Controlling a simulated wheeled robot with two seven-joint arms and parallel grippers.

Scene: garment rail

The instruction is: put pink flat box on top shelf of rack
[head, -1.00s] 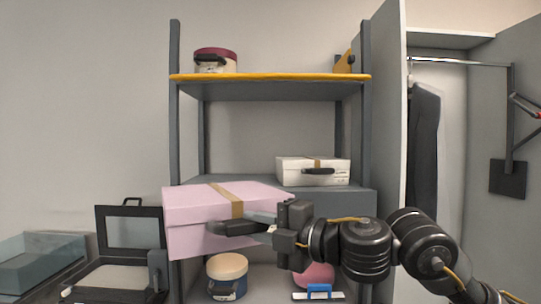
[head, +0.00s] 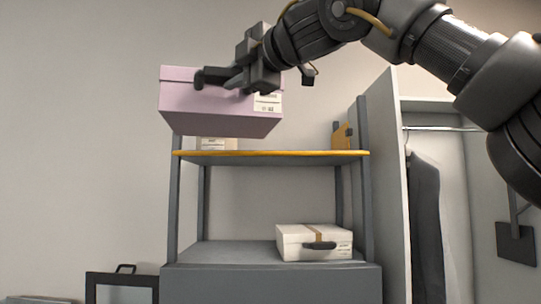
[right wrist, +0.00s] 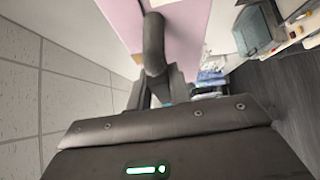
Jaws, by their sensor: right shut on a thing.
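The pink flat box (head: 215,112) is in the air in the head view, above and in front of the left part of the rack's top shelf (head: 290,153). My right gripper (head: 218,80) is shut on the box at its near side, by a dark handle-like piece. A white label shows on the box's right part. In the right wrist view the pink box (right wrist: 185,30) fills the top middle, beyond the fingers. The top shelf has a yellow edge. My left gripper is not in view.
An orange-yellow item (head: 342,136) stands at the shelf's right end. The shelf's middle looks clear. A white case (head: 314,242) lies on the shelf below.

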